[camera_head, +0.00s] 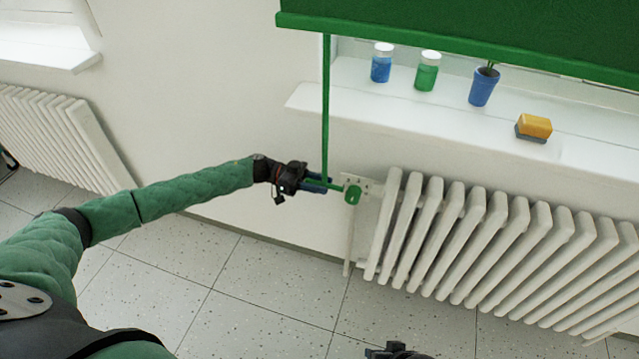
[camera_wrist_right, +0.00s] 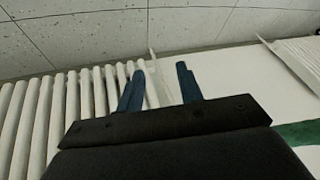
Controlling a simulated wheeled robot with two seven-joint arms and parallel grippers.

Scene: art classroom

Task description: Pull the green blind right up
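The green blind (camera_head: 460,28) hangs across the upper part of the window in the head view, its bottom bar above the sill. A green pull strap (camera_head: 326,100) hangs from its left end down to my left gripper (camera_head: 325,184). A green piece (camera_head: 352,194) at the strap's lower end sticks out to the right past the fingers. The left fingers are around the strap and look closed on it. My right gripper (camera_wrist_right: 160,85) is open and empty in the right wrist view. In the head view only a dark bit of it (camera_head: 397,350) shows at the bottom edge.
A white radiator (camera_head: 500,240) stands below the sill, right of my left gripper. The window sill (camera_head: 350,100) holds a blue jar (camera_head: 381,66), a green jar (camera_head: 427,75), a blue plant pot (camera_head: 483,88) and a yellow sponge (camera_head: 535,127). The floor at left is clear.

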